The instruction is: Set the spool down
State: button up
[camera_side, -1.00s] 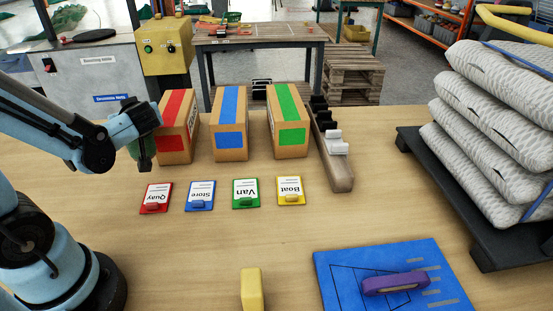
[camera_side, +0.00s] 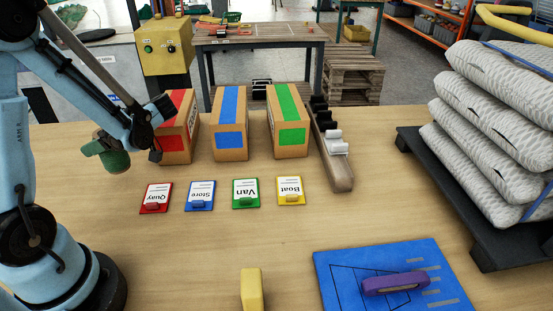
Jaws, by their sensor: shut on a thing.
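The spool looks tilted. I cannot tell whether it touches the table or hangs just above it.
Boxes with red (camera_side: 176,128), blue (camera_side: 229,124) and green (camera_side: 288,121) stripes stand behind a row of cards reading Quay (camera_side: 156,197), Store (camera_side: 200,194), Van (camera_side: 246,192) and Boat (camera_side: 291,190). A blue mat (camera_side: 340,285) bears a purple object (camera_side: 395,283). The middle table (camera_side: 220,235) is clear.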

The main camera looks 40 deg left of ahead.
aim_at(108, 153)
jog(key=shift+f, duration=2.05)
jog(key=o, duration=1.3)
jog(key=shift+f, duration=0.1)
jog(key=shift+c, duration=0.2)
jog(key=v, duration=0.7)
jog(key=shift+d+r, duration=0.2)
jog(key=shift+d, duration=0.05)
jog(key=shift+w, duration=0.15)
